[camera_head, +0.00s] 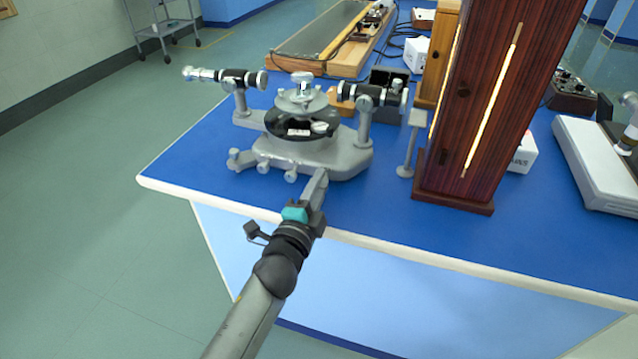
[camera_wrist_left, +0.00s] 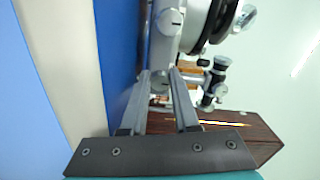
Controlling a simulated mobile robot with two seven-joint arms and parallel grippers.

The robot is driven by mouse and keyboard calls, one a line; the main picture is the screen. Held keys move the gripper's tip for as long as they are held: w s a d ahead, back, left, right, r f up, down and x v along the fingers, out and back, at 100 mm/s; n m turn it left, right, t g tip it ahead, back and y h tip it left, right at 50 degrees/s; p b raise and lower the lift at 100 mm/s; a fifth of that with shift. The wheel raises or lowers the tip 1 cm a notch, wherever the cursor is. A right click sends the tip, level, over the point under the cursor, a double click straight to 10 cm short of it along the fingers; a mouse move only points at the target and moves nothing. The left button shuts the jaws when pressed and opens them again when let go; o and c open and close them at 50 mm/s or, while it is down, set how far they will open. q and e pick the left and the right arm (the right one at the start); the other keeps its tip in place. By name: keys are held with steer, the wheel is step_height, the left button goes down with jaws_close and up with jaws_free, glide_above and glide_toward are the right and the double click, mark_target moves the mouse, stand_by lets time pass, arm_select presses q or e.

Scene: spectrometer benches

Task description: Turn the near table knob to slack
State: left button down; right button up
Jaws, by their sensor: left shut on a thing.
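A grey spectrometer (camera_head: 320,155) stands near the front left corner of the blue bench, with a round black and silver table (camera_head: 300,120) at its middle. Several small silver knobs stick out of its near side, one of them a knob (camera_head: 291,175) left of my gripper. My left gripper (camera_head: 321,174) reaches in from the front, at the near right of the base. In the left wrist view its two fingers (camera_wrist_left: 160,76) close in on a small silver knob (camera_wrist_left: 159,84), mostly hidden between the tips. My right gripper is not in view.
A tall dark wooden case (camera_head: 500,100) with a glowing slit stands right of the spectrometer. A small grey stand (camera_head: 410,145) is between them. Two telescope tubes (camera_head: 225,77) stick out above the base. The front right bench top (camera_head: 540,240) is clear.

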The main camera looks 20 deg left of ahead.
arm_select(q)
steer(key=shift+n, duration=0.3)
stand_by(0.4)
